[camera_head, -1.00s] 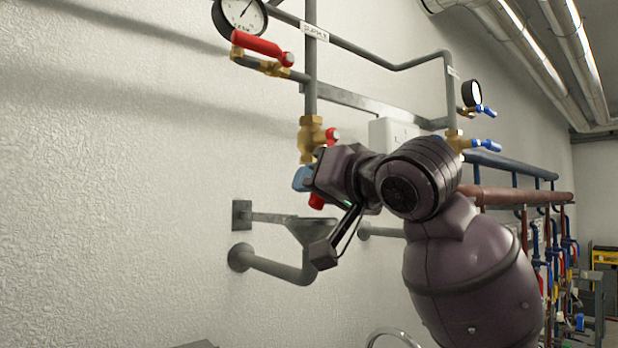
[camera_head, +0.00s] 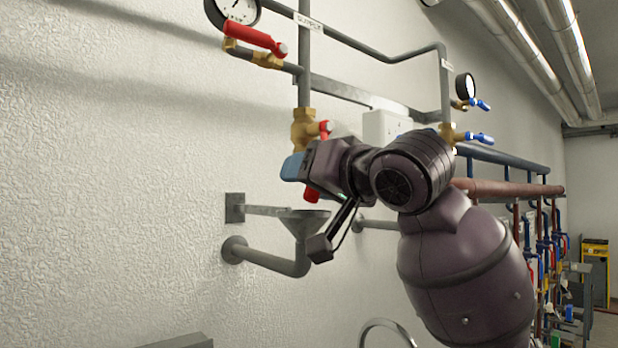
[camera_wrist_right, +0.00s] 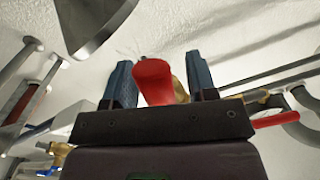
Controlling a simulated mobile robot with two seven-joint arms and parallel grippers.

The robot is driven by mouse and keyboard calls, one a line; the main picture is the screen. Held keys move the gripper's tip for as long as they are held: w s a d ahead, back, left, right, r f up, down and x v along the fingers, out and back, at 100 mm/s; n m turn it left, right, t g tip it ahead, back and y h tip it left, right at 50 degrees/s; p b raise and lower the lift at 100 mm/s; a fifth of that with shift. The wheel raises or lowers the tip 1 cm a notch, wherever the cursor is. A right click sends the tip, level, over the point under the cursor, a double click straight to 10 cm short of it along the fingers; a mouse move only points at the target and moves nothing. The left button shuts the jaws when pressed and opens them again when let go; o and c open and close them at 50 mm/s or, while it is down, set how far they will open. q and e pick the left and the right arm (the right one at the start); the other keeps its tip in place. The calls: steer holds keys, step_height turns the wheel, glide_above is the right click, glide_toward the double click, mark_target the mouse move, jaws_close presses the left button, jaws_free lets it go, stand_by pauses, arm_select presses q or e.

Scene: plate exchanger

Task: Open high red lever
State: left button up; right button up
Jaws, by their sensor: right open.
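One red lever (camera_head: 254,37) lies nearly level on a brass valve just below the round gauge, high on the wall. A second red lever (camera_head: 312,194) hangs down lower on the same pipe, below a brass valve body (camera_head: 305,128); my right gripper hides its middle. My right gripper (camera_head: 293,167) is at this lower lever, with a blue finger showing left of it. In the right wrist view, the blue fingers of my right gripper (camera_wrist_right: 160,68) are open, with a red lever (camera_wrist_right: 154,82) between them. I cannot tell whether they touch it. My left gripper is out of view.
A grey funnel drain (camera_head: 304,220) is fixed to the wall below my right gripper. Blue-handled valves (camera_head: 480,137) and a small gauge (camera_head: 465,86) are to the right. A white box (camera_head: 385,126) is behind my right arm. The wall at left is clear.

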steer(key=shift+s, duration=0.1)
steer(key=b+v, duration=0.1)
steer(key=v, duration=0.9)
steer(key=shift+s+d+b, duration=0.2)
steer(key=shift+s+b, duration=0.05)
steer(key=shift+b, duration=0.15)
